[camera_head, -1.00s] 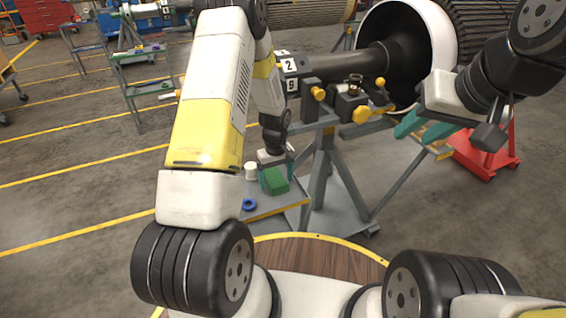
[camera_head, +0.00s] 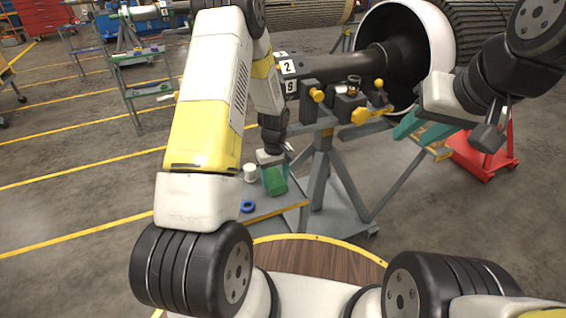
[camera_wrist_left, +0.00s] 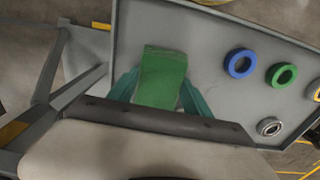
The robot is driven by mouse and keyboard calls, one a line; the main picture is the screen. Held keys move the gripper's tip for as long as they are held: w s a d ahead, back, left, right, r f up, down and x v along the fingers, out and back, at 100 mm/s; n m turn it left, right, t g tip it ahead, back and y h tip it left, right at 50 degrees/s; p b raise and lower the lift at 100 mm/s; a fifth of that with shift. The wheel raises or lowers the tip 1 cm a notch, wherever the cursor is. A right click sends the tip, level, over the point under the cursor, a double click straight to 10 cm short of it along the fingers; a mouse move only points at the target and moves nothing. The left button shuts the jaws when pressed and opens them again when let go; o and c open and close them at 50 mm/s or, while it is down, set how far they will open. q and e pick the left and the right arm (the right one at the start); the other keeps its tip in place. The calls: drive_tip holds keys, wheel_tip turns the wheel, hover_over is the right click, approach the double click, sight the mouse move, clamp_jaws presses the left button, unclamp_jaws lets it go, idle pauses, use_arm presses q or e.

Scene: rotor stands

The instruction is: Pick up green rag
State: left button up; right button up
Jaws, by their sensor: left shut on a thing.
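The green rag (camera_head: 276,184) is a folded block at the grey shelf of the stand. In the left wrist view the rag (camera_wrist_left: 160,78) stands between my two teal fingers. My left gripper (camera_head: 273,181) is shut on it, with a finger on either side, as the left wrist view (camera_wrist_left: 160,92) also shows. Whether the rag still touches the shelf I cannot tell. My right gripper (camera_head: 420,130) is at the right, in front of the rotor stand, with its teal fingers apart and empty.
The grey shelf (camera_wrist_left: 215,60) also holds a blue ring (camera_wrist_left: 240,63), a green ring (camera_wrist_left: 281,75) and a metal ring (camera_wrist_left: 270,127). A white roll (camera_head: 250,172) stands left of the rag. The stand's grey legs (camera_head: 345,190) are close on the right.

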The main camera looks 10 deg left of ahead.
sight(276, 182)
use_arm(q)
drive_tip(key=r, duration=0.2)
drive_tip(key=s+r, duration=0.1)
drive_tip(key=shift+d, duration=0.3)
drive_tip(key=s+d, duration=0.3)
drive_tip(key=s, duration=0.3)
drive_tip(key=s+d+r, duration=0.1)
drive_tip(key=s+d, duration=0.2)
drive_tip(key=s, duration=0.4)
drive_tip(key=shift+s+d, duration=0.2)
drive_tip(key=shift+d, duration=0.15)
drive_tip(key=shift+r, duration=0.1)
